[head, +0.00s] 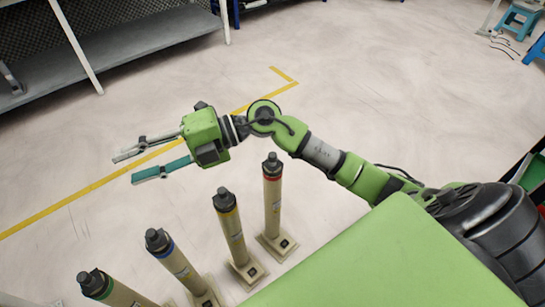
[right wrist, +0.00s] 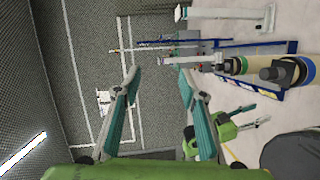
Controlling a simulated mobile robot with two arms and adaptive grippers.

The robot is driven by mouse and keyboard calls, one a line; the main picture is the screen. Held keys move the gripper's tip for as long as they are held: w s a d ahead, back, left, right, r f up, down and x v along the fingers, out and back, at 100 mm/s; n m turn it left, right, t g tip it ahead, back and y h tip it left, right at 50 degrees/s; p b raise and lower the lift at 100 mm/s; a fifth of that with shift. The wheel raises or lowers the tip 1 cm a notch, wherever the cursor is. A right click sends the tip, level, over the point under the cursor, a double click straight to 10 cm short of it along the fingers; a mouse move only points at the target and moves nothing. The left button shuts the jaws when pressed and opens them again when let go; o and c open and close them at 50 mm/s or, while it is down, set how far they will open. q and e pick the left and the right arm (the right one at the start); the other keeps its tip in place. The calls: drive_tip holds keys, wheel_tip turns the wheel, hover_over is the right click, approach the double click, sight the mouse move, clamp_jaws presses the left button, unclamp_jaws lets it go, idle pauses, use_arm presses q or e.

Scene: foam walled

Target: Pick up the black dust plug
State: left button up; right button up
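In the head view, several cream posts stand on the floor, each topped with a black cap. Their caps sit above a red ring (head: 272,164), a yellow ring (head: 224,199), a blue ring (head: 157,239) and a green ring (head: 95,283). I cannot tell which cap is the black dust plug. My right gripper (head: 125,168) is open and empty, left of and above the red-ringed post, apart from all caps. Its spread fingers also show in the right wrist view (right wrist: 160,85). My left gripper (right wrist: 256,114) shows small in that view, its fingers apart.
A grey shelf (head: 140,40) with mesh backing stands at the upper left. A green surface (head: 370,265) fills the lower right foreground. Blue stools (head: 518,20) stand far right. The floor around the yellow line (head: 75,202) is clear.

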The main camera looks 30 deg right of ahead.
drive_tip(key=d+f+n+g+h, duration=0.2)
drive_tip(key=d+f+h, duration=0.4)
drive_tip(key=f, duration=0.1)
drive_tip(key=m+h+b, duration=0.2)
drive_tip(key=m+h, duration=0.2)
drive_tip(key=h, duration=0.7)
hover_over(272, 154)
drive_tip(key=shift+g, duration=0.4)
drive_tip(key=f, duration=0.8)
drive_tip(key=shift+s+a+f, duration=0.15)
drive_tip(key=shift+s+f, duration=0.1)
drive_tip(key=shift+s, duration=0.1)
drive_tip(key=shift+w+f, duration=0.1)
drive_tip(key=shift+f, duration=0.7)
drive_tip(key=f, duration=0.3)
drive_tip(key=shift+w+d+f+b, duration=0.1)
drive_tip(key=shift+d+f+b, duration=0.1)
drive_tip(key=shift+b, duration=0.2)
drive_tip(key=shift+w+f, duration=0.1)
drive_tip(key=shift+f, duration=0.3)
use_arm(q)
drive_tip(key=v, duration=0.8)
drive_tip(key=shift+w+t, duration=0.3)
drive_tip(key=shift+a+r, duration=0.1)
drive_tip(key=shift+a, duration=0.05)
